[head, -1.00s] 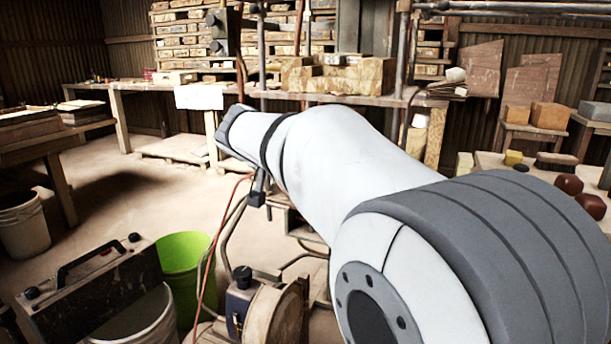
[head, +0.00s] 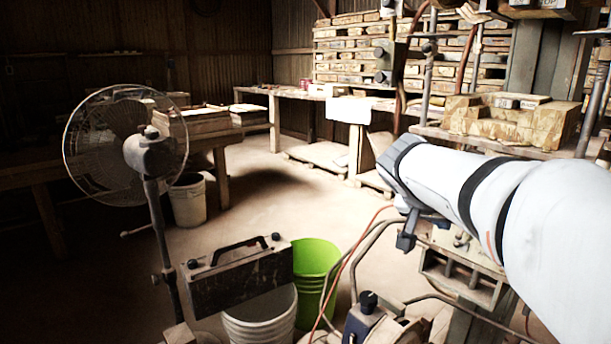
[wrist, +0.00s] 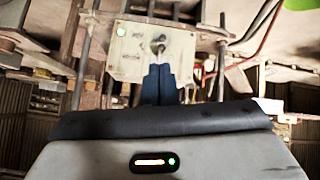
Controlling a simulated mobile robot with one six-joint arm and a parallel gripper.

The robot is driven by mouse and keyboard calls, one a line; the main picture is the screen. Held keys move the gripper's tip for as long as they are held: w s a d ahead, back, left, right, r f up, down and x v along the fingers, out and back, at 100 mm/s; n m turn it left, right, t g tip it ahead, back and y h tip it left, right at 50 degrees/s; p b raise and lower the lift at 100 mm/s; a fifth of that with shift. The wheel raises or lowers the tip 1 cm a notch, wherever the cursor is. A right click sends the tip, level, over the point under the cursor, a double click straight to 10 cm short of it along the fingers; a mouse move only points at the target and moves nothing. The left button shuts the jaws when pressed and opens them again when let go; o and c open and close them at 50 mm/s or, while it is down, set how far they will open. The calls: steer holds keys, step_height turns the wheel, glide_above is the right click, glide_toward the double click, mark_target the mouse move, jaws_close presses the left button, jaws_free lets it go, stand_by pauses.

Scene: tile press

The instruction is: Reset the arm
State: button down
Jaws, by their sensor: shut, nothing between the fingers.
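My gripper (wrist: 158,84) shows in the wrist view as two dark blue fingers pressed together with nothing between them. The fingertips lie in front of a pale control box (wrist: 128,50) with a dark knob and a small green light. Whether they touch it I cannot tell. In the head view my white and grey arm reaches in from the right edge, with its far end near the middle right.
A bench with stacked blocks (head: 510,122) stands behind my arm. A green bucket (head: 316,270), a white bucket (head: 260,318) and a dark case (head: 238,278) are low in front. A fan (head: 150,155) stands at left. Open floor lies between fan and bench.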

steer(key=s+a+r+n+g+y+p, duration=0.1)
steer(key=s+a+r+n+y+p, duration=0.1)
steer(key=s+a+p, duration=0.2)
steer(key=s+a+r+n+g+y+p, duration=0.1)
steer(key=s+a+r+n+y+p, duration=0.1)
steer(key=s+p, duration=0.6)
steer(key=s+a+r+n+g+y+p, duration=0.1)
steer(key=s+a+r+n+y+p, duration=0.2)
steer(key=s+a+p, duration=0.3)
steer(key=p, duration=0.5)
steer(key=shift+s+r+n, duration=0.25)
steer(key=shift+s+n, duration=0.05)
steer(key=shift+s, duration=0.1)
